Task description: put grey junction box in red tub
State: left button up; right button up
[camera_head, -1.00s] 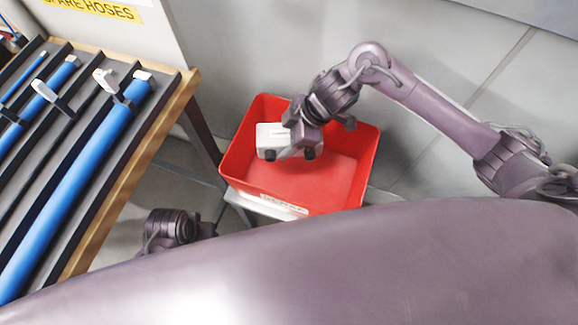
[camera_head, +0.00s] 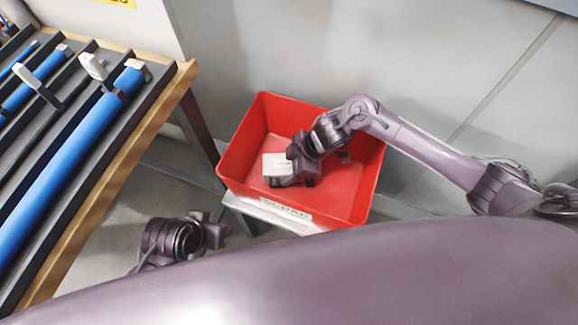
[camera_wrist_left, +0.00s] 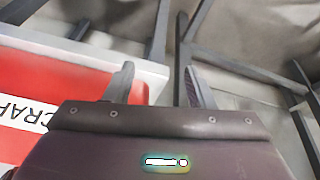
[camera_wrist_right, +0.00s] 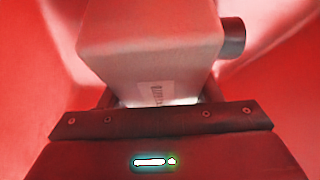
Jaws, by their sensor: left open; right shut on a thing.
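The grey junction box (camera_head: 276,165) is a pale block with dark round fittings. My right gripper (camera_head: 291,172) is shut on it and holds it inside the red tub (camera_head: 345,205), towards the tub's left side. The box also fills the middle of the right wrist view (camera_wrist_right: 150,45), with red all around; whether it touches the tub floor I cannot tell. My left gripper (camera_head: 218,230) is open and empty, low beside the tub's front left. Its two fingers (camera_wrist_left: 158,88) show apart in the left wrist view, with the tub's labelled wall (camera_wrist_left: 45,90) at the left.
The tub stands on a light stand (camera_head: 262,213) against a grey wall (camera_head: 440,70). At the left a wood-edged rack (camera_head: 150,130) holds blue tubes (camera_head: 70,160) in dark channels.

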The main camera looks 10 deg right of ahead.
jog(key=shift+r, duration=0.1)
jog(key=o, duration=1.2)
jog(key=shift+r, duration=0.15)
jog(key=p+v, duration=0.3)
jog(key=v, duration=0.7)
jog(key=shift+d+r, duration=0.2)
jog(key=shift+r, duration=0.05)
pick_arm(q)
jog(key=shift+s+a+r+n+g+y+p, duration=0.15)
jog(key=shift+s+a+r+g+y, duration=0.2)
jog(key=shift+a, duration=0.35)
jog(key=shift+s+a+r+n+g+y+p, duration=0.1)
jog(key=shift+s+a+r+n+g, duration=0.15)
jog(key=shift+a+g, duration=0.3)
jog(key=shift+s+a+r+n+g+y+p, duration=0.1)
jog(key=shift+s+a+r+g+y, duration=0.2)
jog(key=shift+a, duration=0.5)
pick_arm(e)
jog(key=shift+s+d+r, duration=0.1)
jog(key=shift+d+r, duration=0.25)
jog(key=shift+r, duration=0.15)
pick_arm(q)
jog(key=shift+s+f, duration=0.1)
